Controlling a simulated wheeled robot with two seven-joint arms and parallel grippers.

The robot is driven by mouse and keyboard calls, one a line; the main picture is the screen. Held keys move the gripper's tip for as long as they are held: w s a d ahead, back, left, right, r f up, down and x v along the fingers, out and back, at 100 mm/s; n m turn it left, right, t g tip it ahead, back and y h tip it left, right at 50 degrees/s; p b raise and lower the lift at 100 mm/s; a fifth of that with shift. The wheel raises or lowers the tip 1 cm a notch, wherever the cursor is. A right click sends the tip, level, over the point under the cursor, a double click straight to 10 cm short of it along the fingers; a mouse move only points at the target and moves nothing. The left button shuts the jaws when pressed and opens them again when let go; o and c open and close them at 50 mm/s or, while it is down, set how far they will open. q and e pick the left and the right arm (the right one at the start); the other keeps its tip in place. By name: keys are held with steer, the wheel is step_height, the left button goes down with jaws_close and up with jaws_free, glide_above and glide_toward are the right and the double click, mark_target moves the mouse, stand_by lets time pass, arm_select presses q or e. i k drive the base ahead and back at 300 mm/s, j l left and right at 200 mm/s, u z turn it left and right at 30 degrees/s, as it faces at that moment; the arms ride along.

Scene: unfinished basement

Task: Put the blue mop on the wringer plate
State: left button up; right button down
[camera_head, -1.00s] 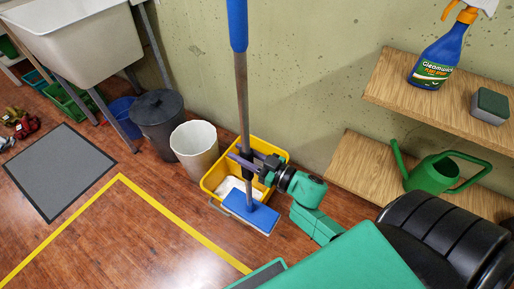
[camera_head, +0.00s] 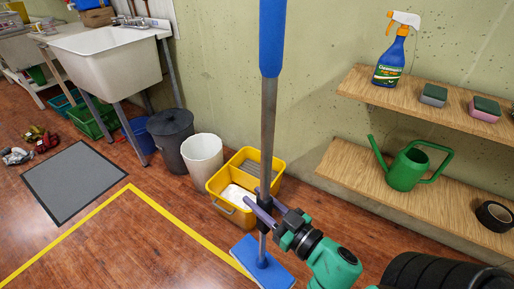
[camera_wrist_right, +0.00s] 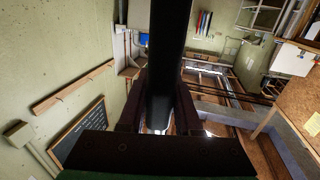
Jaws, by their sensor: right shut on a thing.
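The blue mop has a flat blue head (camera_head: 262,266), a grey pole and a blue grip at the top of the head view. It stands nearly upright, its head in front and to the right of the yellow bucket (camera_head: 226,204). My right gripper (camera_head: 262,207) is shut on the pole above the head; the dark pole (camera_wrist_right: 168,60) runs between its fingers in the wrist view. The ribbed grey wringer plate (camera_head: 257,172) is at the bucket's back right, partly behind the pole. Whitish contents show in the bucket's front. I cannot tell whether the mop head touches the floor. My left gripper is out of view.
A white bin (camera_head: 203,155) and a dark lidded bin (camera_head: 171,135) stand left of the bucket. A wall shelf at right holds a spray bottle (camera_head: 391,60) and sponges; the lower shelf holds a green watering can (camera_head: 408,168). The floor at front left is clear.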

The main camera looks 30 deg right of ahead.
mark_target(257, 175)
steer(key=i+l, duration=0.45)
steer(key=i, duration=0.2)
steer(key=i+l, duration=0.5)
steer(key=i, duration=0.15)
